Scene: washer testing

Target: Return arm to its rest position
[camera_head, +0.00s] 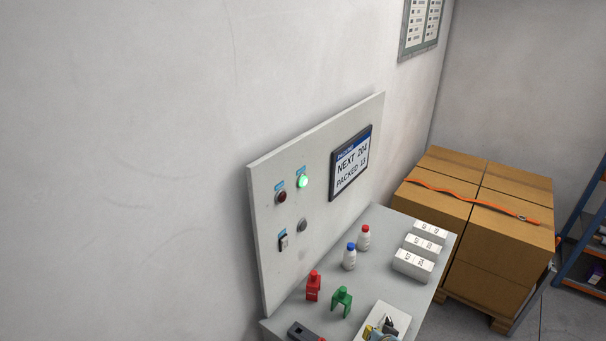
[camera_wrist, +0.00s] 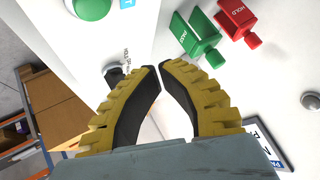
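My gripper (camera_wrist: 160,69) has yellow ribbed fingers with black inner pads. Its tips come together in the wrist view, with a narrow bowed gap behind them and nothing seen held. In the head view, yellow and bluish parts that look like my gripper (camera_head: 379,332) show at the bottom edge, by a white box (camera_head: 396,312). The rest of my arm is out of view.
A green stamp (camera_head: 341,302) and a red stamp (camera_head: 312,286) stand on the bench (camera_head: 382,228). Two bottles (camera_head: 350,257) and white cartons (camera_head: 413,265) stand behind. An upright panel (camera_head: 275,235) with a display (camera_head: 351,163) borders the bench. Large boxes (camera_head: 510,240) stand right.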

